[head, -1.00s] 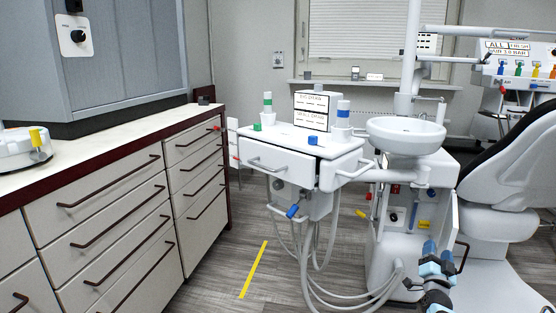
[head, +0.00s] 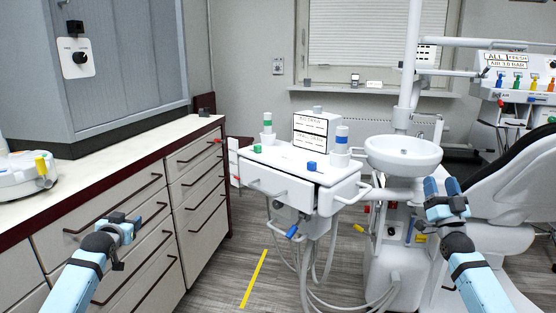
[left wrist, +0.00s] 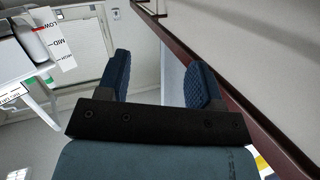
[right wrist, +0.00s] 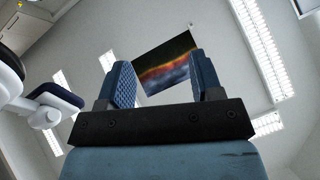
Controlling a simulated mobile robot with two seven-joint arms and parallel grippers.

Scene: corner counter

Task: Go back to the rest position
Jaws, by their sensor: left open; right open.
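My left gripper (head: 124,222) is in the lower left of the head view, in front of the counter's drawers. In the left wrist view its two blue padded fingers (left wrist: 160,80) stand apart with nothing between them. My right gripper (head: 442,190) is at the right of the head view, raised in front of the dental unit and chair. In the right wrist view its fingers (right wrist: 158,82) are apart and empty. That wrist camera looks up at the ceiling lights and a dark coloured picture (right wrist: 166,64).
The counter (head: 110,152) with drawers runs along the left. A white instrument cart (head: 290,172) stands in the middle, beside a basin (head: 403,152). A black and white chair (head: 510,185) is at the right. A yellow strip (head: 254,278) lies on the open floor.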

